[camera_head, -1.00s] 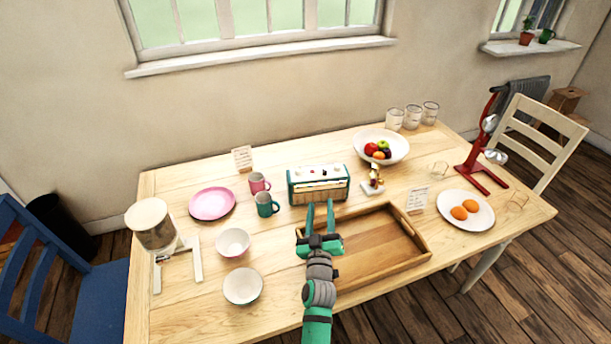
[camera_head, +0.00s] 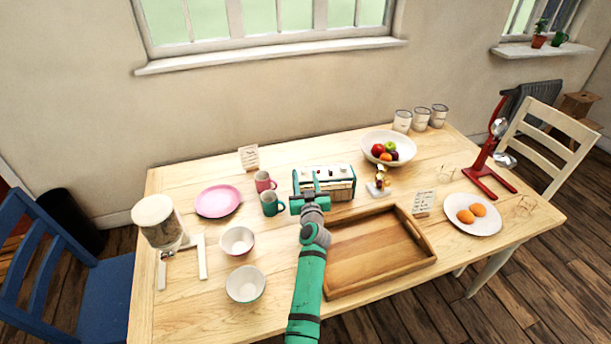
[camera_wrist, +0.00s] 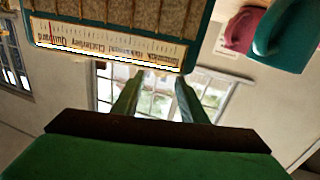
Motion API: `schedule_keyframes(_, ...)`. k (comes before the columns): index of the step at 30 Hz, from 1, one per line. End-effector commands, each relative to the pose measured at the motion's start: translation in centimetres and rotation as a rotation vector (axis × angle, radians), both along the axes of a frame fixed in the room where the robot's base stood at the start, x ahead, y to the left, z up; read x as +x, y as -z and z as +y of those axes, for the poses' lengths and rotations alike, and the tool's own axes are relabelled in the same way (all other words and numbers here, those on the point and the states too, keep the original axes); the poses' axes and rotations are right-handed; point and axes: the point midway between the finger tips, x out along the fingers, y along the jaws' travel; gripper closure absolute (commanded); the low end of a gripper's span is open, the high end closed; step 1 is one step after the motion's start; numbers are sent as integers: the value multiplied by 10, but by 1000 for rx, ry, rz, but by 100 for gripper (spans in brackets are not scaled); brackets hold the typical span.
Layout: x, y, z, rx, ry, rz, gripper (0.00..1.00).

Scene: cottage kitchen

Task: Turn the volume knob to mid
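The teal and cream radio (camera_head: 342,188) stands at the middle of the table, with small knobs on its pale top. Which one is the volume knob is too small to tell in the head view. My gripper (camera_head: 306,182) is in front of the radio's left part and hides some of it. In the wrist view the radio's front (camera_wrist: 110,42) appears upside down at the top, with its station dial strip; its knobs do not show there. The two fingers of my gripper (camera_wrist: 157,95) are apart with nothing between them.
A teal mug (camera_head: 272,204) and a pink mug (camera_head: 264,181) stand left of the radio. A wooden tray (camera_head: 428,262) lies in front. Two bowls and a pink plate (camera_head: 217,200) are further left.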

Motion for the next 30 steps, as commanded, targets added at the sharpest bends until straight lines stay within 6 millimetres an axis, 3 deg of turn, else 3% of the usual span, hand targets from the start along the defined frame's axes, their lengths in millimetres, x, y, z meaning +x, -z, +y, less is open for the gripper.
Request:
schedule_keyframes(6, 18, 0, 1, 0, 1, 0, 61)
schedule_keyframes(17, 22, 0, 2, 0, 1, 0, 61)
schedule_keyframes(22, 22, 0, 2, 0, 1, 0, 99)
schedule_keyframes(30, 22, 0, 3, -2, 7, -1, 100)
